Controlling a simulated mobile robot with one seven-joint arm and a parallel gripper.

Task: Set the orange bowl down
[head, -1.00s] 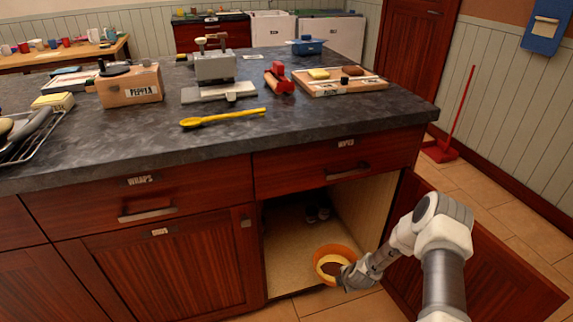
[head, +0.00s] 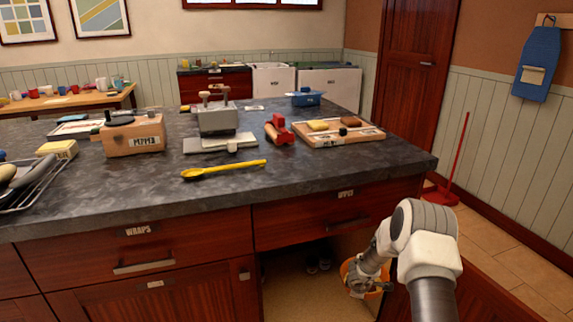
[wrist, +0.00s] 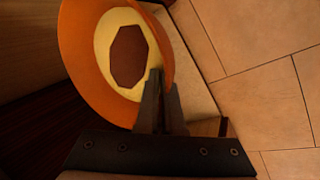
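The orange bowl (head: 346,268) is at the right side of the open lower cabinet, partly hidden behind my gripper (head: 362,285). In the wrist view the bowl (wrist: 88,62) is tilted in the picture, with a cream inside and a brown patch at its centre. My gripper (wrist: 163,88) has its fingers close together at the bowl's rim, one inside and one outside, so it is shut on the rim. I cannot tell whether the bowl's underside touches anything.
The cabinet floor (head: 300,292) is mostly bare, with small dark items (head: 318,262) at the back. The countertop (head: 330,180) above holds a yellow spoon (head: 222,171), a wooden tray (head: 340,134) and other items. The cabinet's open door (head: 480,300) is at the right.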

